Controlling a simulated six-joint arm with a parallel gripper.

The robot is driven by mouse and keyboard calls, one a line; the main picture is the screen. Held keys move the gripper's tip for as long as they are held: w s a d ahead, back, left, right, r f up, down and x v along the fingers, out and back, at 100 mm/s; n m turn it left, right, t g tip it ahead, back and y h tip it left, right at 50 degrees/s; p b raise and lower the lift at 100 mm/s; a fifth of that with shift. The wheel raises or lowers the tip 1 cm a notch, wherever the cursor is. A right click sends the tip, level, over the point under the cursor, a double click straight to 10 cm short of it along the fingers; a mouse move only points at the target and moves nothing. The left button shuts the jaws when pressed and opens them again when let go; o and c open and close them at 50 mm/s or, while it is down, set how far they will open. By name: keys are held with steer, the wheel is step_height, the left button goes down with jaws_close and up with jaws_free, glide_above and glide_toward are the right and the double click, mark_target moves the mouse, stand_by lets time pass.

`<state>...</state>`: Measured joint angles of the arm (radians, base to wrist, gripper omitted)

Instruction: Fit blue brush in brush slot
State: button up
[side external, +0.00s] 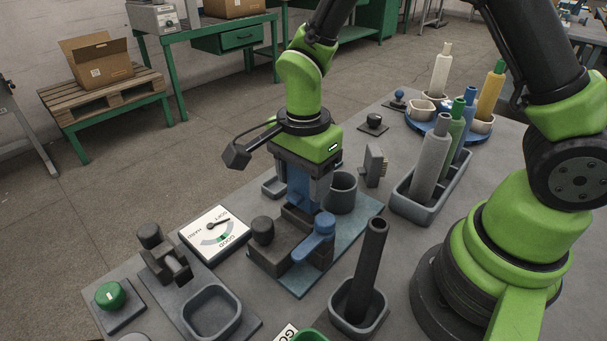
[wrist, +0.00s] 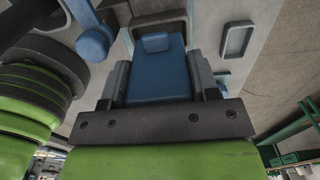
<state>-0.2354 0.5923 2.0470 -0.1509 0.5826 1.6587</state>
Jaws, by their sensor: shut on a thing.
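My gripper (side external: 301,197) points down over the fixture and is shut on the blue brush (side external: 297,180), a blue block between its two grey fingers. In the wrist view the blue brush (wrist: 157,82) fills the space between the fingers, with a smaller raised blue part at its far end. The grey fixture block (side external: 279,243), with a blue lever (side external: 314,239), stands on a teal plate (side external: 305,283) directly below. The brush's lower end is close to the block.
A grey cup (side external: 341,192) stands close behind my gripper. A dark rod stands in a tray (side external: 358,303) at the front right. A gauge (side external: 215,233) lies to the left.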

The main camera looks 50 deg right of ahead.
mark_target(304, 194)
steer(key=shift+f, duration=0.3)
stand_by(0.5)
steer(key=shift+f, duration=0.5)
steer(key=shift+f, duration=0.75)
stand_by(0.8)
steer(key=o, duration=1.1)
steer(key=shift+s, duration=0.1)
steer(key=shift+c, duration=0.2)
steer(key=shift+c, duration=0.2)
